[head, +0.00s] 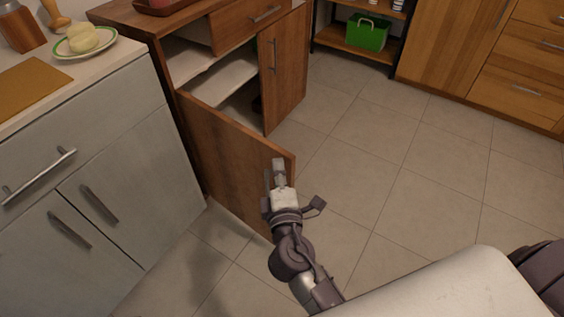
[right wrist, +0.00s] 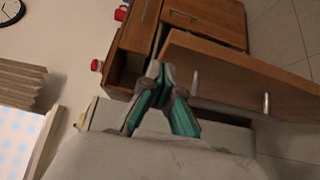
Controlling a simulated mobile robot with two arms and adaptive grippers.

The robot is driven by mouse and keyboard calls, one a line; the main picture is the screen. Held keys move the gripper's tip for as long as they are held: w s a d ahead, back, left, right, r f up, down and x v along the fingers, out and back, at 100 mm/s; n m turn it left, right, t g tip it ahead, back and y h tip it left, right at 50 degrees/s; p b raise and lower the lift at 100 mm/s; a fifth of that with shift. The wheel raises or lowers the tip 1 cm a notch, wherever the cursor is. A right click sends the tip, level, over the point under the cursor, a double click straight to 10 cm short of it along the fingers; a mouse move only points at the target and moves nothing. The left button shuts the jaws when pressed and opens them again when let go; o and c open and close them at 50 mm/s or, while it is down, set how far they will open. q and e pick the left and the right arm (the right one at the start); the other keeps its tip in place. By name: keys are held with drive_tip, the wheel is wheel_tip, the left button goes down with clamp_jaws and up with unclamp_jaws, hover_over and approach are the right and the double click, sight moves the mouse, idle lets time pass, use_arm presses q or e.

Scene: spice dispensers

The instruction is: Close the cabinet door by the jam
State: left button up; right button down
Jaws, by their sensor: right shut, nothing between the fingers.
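The brown wooden cabinet (head: 190,48) stands beside the grey counter. Its near door (head: 225,155) is swung wide open and reaches out over the floor. Its other door (head: 287,72), with a metal handle, also stands open. My right gripper (head: 277,172) is shut and empty by the free edge of the near door; I cannot tell whether it touches. The right wrist view shows the fingers (right wrist: 158,75) close to a wooden door panel (right wrist: 235,75). A small red-lidded jar (right wrist: 97,65), possibly the jam, shows there. My left gripper is not in view.
A grey counter (head: 95,150) with handled fronts stands at left, holding a plate (head: 84,41). A shelf with a green box (head: 367,32) and wooden drawers (head: 520,75) line the back. The tiled floor (head: 400,150) to the right of the doors is clear.

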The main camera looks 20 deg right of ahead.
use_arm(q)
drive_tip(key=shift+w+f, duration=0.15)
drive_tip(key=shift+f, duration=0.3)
use_arm(e)
drive_tip(key=shift+w+d, duration=0.3)
drive_tip(key=shift+d, duration=0.25)
